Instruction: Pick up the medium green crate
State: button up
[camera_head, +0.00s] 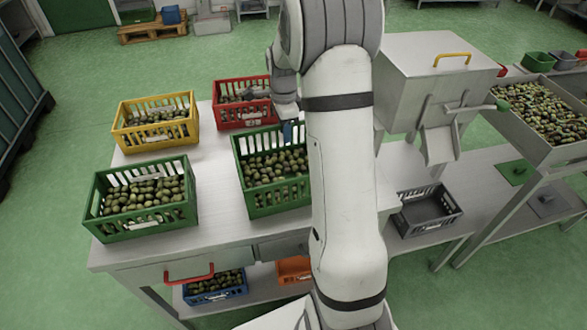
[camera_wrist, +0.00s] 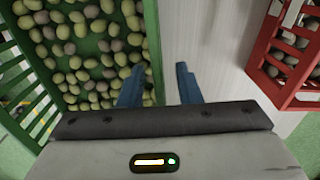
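Two green slatted crates with olives stand on the light table in the head view. One green crate (camera_head: 253,212) is in the middle, partly hidden by my arm; the other green crate (camera_head: 138,230) is at the left front. I cannot tell from size which is medium. My gripper (camera_head: 293,132) is at the far wall of the middle crate. In the wrist view, my gripper (camera_wrist: 159,86) has its blue fingers apart. That crate's wall (camera_wrist: 152,45) runs between them, one finger on the olive side, one outside. The fingers do not appear closed on it.
A red crate (camera_head: 228,114) stands close behind the middle green crate and shows at right in the wrist view (camera_wrist: 275,85). A yellow crate (camera_head: 157,142) stands back left. A steel hopper (camera_head: 425,75) is right of my arm. Bare tabletop (camera_head: 217,190) separates the green crates.

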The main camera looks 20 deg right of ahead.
aim_at(285, 153)
jog(key=shift+f, duration=1.5)
jog(key=shift+c, duration=0.3)
grip_shut()
jog(key=shift+r, duration=0.1)
